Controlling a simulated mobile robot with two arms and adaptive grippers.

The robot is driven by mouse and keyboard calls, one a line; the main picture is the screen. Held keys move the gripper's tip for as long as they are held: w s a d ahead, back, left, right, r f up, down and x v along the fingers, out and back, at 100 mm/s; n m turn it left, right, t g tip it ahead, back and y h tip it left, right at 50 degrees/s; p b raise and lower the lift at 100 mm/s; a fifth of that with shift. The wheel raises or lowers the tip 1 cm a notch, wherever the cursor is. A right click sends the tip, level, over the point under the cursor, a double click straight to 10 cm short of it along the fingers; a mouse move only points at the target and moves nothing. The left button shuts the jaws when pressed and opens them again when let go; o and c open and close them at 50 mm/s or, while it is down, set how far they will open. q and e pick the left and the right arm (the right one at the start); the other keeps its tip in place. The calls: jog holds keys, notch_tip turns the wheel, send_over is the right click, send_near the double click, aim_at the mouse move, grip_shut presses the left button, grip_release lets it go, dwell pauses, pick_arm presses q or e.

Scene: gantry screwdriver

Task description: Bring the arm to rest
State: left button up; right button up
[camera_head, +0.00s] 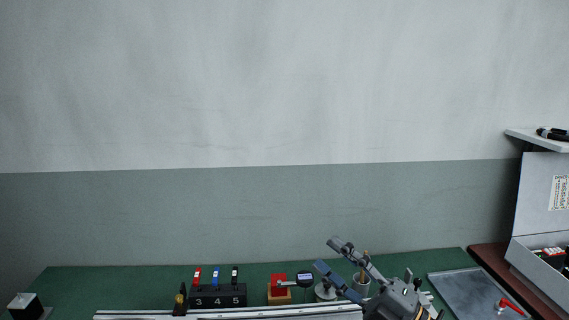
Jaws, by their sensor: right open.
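My right gripper (325,253) is at the lower right of the middle in the head view. Its two grey fingers are spread apart, pointing up and to the left, with nothing between them. It is over the back part of the green table (120,283), in front of a grey cup and a round grey base that it partly hides. Most of my right arm is cut off by the bottom edge of the picture. My left gripper is not in view.
A black rack (218,297) numbered 3, 4, 5 holds red, blue and black-topped tools. A metal rail (240,313) runs along the front. A digital gauge (305,277) stands beside a red block (278,285). A grey tray (468,290) and an open case (544,195) are at right.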

jog(key=w+d+f+m+t+h, duration=0.1)
jog(key=d+f+m+t+h, duration=0.1)
jog(key=d+m+t+h, duration=0.7)
jog(key=s+d+f+m+g+h, duration=0.25)
jog(key=f+m+g+h, duration=0.2)
jog(key=f+m, duration=0.35)
jog(key=s+d+f+m+g+h, duration=0.2)
jog(key=d+f+m+g+h, duration=0.3)
jog(key=f, duration=0.5)
jog(key=s+a+f+m+g+y, duration=0.1)
jog(key=s+a+f+g, duration=0.1)
jog(key=s+f+g, duration=0.55)
jog(key=s+a+f+m+g+y, duration=0.1)
jog(key=s+a+f+g, duration=0.2)
jog(key=s+f, duration=1.05)
jog(key=f, duration=0.9)
jog(key=s+f, duration=0.2)
jog(key=f, duration=0.9)
jog(key=s+d+f+g, duration=0.1)
jog(key=s+f, duration=0.7)
jog(key=s+d+f+g, duration=0.1)
jog(key=s+d+f, duration=0.1)
jog(key=s+f, duration=0.6)
jog(key=shift+s+d+h, duration=0.3)
jog(key=shift+s+h, duration=0.05)
